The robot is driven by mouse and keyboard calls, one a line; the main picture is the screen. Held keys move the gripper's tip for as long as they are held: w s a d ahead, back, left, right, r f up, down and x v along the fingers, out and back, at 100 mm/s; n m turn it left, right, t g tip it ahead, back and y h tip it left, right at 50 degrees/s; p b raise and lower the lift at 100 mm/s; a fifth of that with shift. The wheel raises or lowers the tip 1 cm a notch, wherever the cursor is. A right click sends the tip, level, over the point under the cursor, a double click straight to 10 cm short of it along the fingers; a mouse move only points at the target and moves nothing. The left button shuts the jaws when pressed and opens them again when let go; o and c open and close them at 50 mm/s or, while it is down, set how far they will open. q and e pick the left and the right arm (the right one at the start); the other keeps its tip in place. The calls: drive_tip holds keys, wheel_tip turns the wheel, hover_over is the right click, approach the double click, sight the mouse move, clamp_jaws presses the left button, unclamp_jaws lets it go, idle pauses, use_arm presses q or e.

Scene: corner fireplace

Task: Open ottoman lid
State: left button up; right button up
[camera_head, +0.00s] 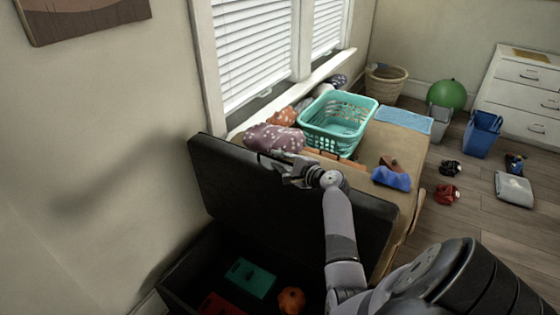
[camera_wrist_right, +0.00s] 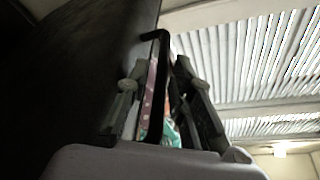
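The ottoman (camera_head: 172,284) is a dark box at the bottom of the head view, with its inside exposed. Its black lid (camera_head: 270,195) stands raised and tilted behind the opening; it also fills the left of the right wrist view (camera_wrist_right: 85,70). My right gripper (camera_head: 290,173) is at the lid's upper edge. In the right wrist view its fingers (camera_wrist_right: 160,90) are apart, on either side of a thin black hooked handle (camera_wrist_right: 161,50), with gaps showing beside it. My left gripper is not in view.
Inside the ottoman lie a green item (camera_head: 250,278), a red item (camera_head: 220,305) and an orange item (camera_head: 291,299). Behind the lid, a tan bench (camera_head: 350,180) holds a teal basket (camera_head: 338,122) and cloths. Blue bin (camera_head: 482,135) and shoes are on the floor at right.

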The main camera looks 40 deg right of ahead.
sight(270, 177)
clamp_jaws()
idle(0.5)
drive_tip(key=shift+n, duration=0.5)
drive_tip(key=a, duration=0.2)
drive_tip(key=s+a+f, duration=0.1)
drive_tip(key=a, duration=0.1)
drive_tip(key=a+f, duration=0.1)
drive_tip(key=a, duration=0.1)
drive_tip(key=shift+s, duration=0.4)
drive_tip(key=s+a+f+n+t+b, duration=0.1)
drive_tip(key=s+a+f+b, duration=0.1)
drive_tip(key=a, duration=0.6)
drive_tip(key=shift+s+f+n+h+b, duration=0.2)
drive_tip(key=shift+n+h+b, duration=0.2)
drive_tip(key=shift+b, duration=0.25)
